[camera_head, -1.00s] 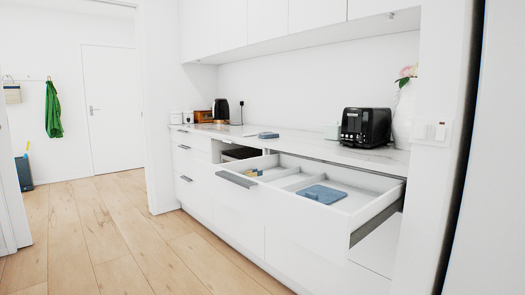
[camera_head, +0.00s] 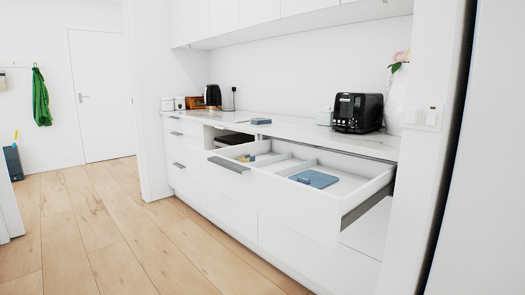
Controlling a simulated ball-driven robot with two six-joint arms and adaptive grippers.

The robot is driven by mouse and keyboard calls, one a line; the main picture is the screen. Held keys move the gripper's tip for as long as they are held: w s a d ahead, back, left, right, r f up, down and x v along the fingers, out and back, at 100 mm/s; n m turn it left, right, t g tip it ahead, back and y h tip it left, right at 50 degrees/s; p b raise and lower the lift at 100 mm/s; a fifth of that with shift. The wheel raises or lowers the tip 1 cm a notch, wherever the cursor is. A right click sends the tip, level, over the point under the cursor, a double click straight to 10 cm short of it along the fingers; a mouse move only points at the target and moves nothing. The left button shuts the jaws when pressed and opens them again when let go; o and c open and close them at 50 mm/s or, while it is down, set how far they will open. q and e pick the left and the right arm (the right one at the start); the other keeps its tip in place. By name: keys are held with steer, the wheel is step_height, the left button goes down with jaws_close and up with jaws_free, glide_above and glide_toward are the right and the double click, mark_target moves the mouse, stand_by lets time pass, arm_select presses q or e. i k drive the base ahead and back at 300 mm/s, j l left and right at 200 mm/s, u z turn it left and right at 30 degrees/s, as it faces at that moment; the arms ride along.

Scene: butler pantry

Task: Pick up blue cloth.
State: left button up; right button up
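A folded blue cloth (camera_head: 314,179) lies flat in the right part of an open white drawer (camera_head: 349,200). A second, smaller blue folded item (camera_head: 261,121) lies on the white countertop behind the drawer; I cannot tell whether it is also a cloth. Small blue and yellow items (camera_head: 245,158) sit in the drawer's left compartment. Neither of my grippers shows in the head view.
A black toaster (camera_head: 358,112) and a flower vase (camera_head: 401,95) stand at the counter's right. The drawer juts over the wooden floor (camera_head: 120,235), which is clear. A tall pale panel (camera_head: 480,160) is close on the right.

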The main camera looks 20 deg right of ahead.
mark_target(257, 122)
steer(key=i+j+u, duration=0.15)
steer(key=i+u, duration=0.25)
steer(key=i, duration=0.4)
steer(key=i+l+u, duration=0.15)
steer(key=i+u, duration=0.25)
steer(key=i, duration=0.35)
steer(key=i+z, duration=0.1)
steer(key=i, duration=0.45)
steer(key=i+z, duration=0.15)
steer(key=i, duration=0.45)
steer(key=i+j+z, duration=0.1)
steer(key=i, duration=0.45)
steer(key=i+j+z, duration=0.15)
steer(key=i, duration=0.4)
steer(key=i+l+z, duration=0.1)
steer(key=i+z, duration=0.2)
steer(key=z, duration=0.15)
steer(key=i+z, duration=0.45)
steer(key=i+j+z, duration=0.1)
steer(key=z, duration=0.4)
steer(key=i+j+z, duration=0.3)
steer(key=z, duration=0.15)
steer(key=i, duration=0.05)
